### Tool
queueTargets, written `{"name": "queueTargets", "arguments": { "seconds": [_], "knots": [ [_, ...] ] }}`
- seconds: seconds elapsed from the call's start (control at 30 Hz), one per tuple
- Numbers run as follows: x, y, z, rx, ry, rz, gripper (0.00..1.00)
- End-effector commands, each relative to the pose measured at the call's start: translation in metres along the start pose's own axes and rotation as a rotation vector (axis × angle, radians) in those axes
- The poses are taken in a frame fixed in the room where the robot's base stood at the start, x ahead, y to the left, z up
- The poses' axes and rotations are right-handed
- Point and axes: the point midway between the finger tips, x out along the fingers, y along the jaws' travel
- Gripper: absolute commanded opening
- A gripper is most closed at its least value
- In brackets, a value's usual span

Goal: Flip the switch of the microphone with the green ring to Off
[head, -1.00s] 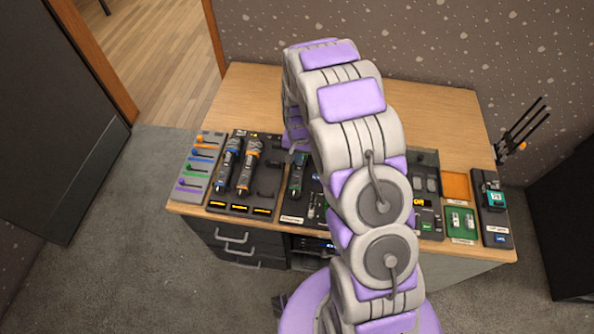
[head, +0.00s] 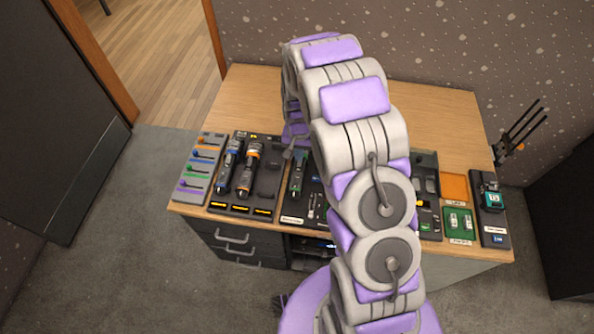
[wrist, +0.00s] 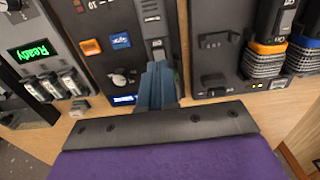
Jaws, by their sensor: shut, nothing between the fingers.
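The microphone with the green ring (head: 297,177) lies in a dark tray left of my arm in the head view; its upper end is near my gripper (head: 289,152), which is mostly hidden by my arm. In the wrist view my gripper (wrist: 156,82) is shut and empty, its blue-grey fingers over the lower end of a dark microphone body (wrist: 152,22). The fingers cover part of that body, and I cannot make out its ring or its switch position. I cannot tell whether the fingertips touch it.
Microphones with an orange ring (head: 249,165) and a blue ring (head: 229,160) lie in the tray to the left. A fader panel (head: 196,172) stands at the desk's left edge. A device with a green "Ready" display (wrist: 33,52) is at the wrist view's left. The back desk top is clear.

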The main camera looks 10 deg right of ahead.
Motion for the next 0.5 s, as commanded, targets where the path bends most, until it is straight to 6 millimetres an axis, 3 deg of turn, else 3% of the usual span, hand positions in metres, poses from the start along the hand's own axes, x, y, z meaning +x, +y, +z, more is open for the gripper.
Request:
{"name": "queueTargets", "arguments": {
  "seconds": [0.5],
  "knots": [
    [-0.036,0.0,0.001,0.0,-0.003,0.001,0.0]
  ]
}}
